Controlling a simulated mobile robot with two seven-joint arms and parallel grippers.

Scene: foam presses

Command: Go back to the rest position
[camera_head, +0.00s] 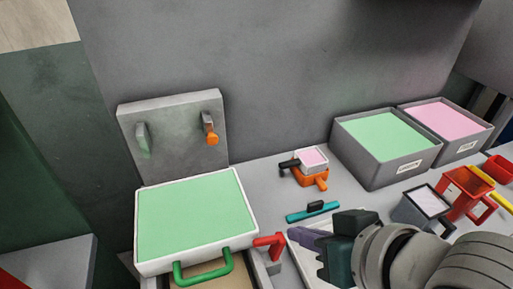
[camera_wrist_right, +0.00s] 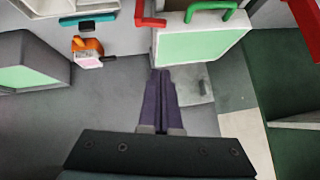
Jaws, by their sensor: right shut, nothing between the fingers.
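My right gripper (camera_head: 292,232) comes in from the lower right in the head view. Its purple fingers are shut together with nothing between them; they also show shut in the right wrist view (camera_wrist_right: 161,72). The gripper is over the worktable (camera_head: 262,178), to the right of the press with a green foam face (camera_head: 195,213) and its green handle (camera_head: 203,268). A red handle (camera_head: 269,242) lies between the press and my fingertips in the picture. My left gripper is not in view.
A grey bin with green foam (camera_head: 398,170) and one with pink foam (camera_head: 470,145) stand at the back right. A small orange-handled press (camera_head: 310,175) and a teal bar (camera_head: 312,212) are nearer. A wall plate (camera_head: 133,117) carries two hooks. Red frames crowd the right edge.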

